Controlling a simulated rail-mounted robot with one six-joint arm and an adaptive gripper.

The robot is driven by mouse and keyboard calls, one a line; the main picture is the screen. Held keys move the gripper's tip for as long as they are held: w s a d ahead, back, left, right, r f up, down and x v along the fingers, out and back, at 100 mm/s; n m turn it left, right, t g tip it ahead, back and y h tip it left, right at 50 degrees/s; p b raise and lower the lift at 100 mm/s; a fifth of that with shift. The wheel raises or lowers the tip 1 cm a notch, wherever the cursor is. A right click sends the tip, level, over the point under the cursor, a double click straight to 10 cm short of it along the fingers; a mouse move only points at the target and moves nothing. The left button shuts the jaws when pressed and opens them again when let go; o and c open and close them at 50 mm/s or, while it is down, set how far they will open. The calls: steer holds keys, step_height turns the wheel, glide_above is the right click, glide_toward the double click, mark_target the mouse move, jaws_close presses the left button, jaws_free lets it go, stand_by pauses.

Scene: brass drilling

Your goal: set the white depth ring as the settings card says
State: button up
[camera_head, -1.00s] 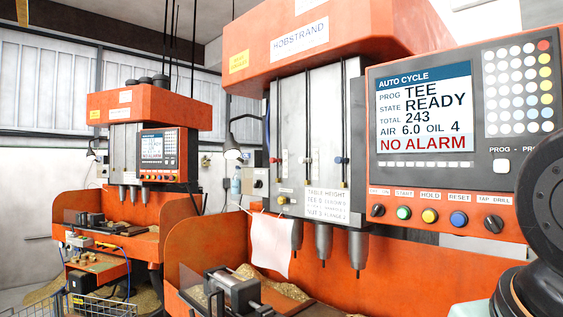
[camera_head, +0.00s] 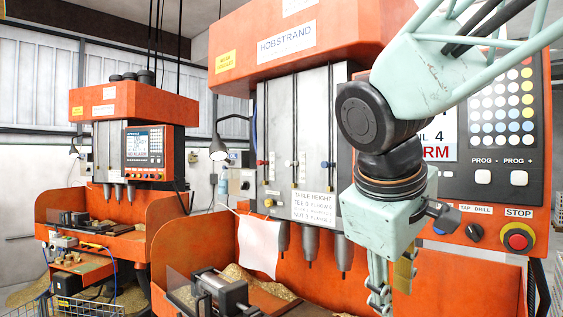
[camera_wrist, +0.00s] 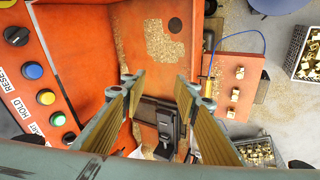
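The white depth ring (camera_head: 292,164) sits on the middle rod of the near orange drilling machine, between a red ring (camera_head: 262,163) and a blue ring (camera_head: 328,164). All three look about level. The settings card (camera_head: 314,205) is on the grey plate below; it is headed TABLE HEIGHT, with a TEE line that seems to read 5, the rest partly blurred. My gripper (camera_wrist: 160,78) is open and empty, its fingers wide apart and pointing down over the machine's work area. In the head view it hangs right of the card, well below and apart from the ring.
My arm covers most of the screen and some buttons. A STOP button (camera_head: 517,237) is at the right. A white sheet (camera_head: 258,243) hangs left of the spindles (camera_head: 310,243). A clamp (camera_head: 222,290) stands in the orange chip tray. A second machine (camera_head: 135,150) is behind left.

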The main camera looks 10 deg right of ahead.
steer(key=w+r+n+t+h+p, duration=0.1)
steer(key=w+r+n, duration=0.1)
steer(key=w+r, duration=0.5)
steer(key=w+r+n+h+p, duration=0.1)
steer(key=w+r+n+p, duration=0.1)
steer(key=w, duration=0.8)
steer(key=n+t+h+p, duration=0.3)
steer(key=n+t+p, duration=0.35)
steer(key=n, duration=0.35)
glide_toward(288, 163)
steer(key=s+a, duration=0.2)
steer(key=shift+s+d+r, duration=0.15)
steer(key=shift+r, duration=0.25)
steer(key=shift+d, duration=0.1)
steer(key=shift+p+x, duration=0.95)
steer(key=shift+x, duration=5.95)
steer(key=shift+r, duration=0.1)
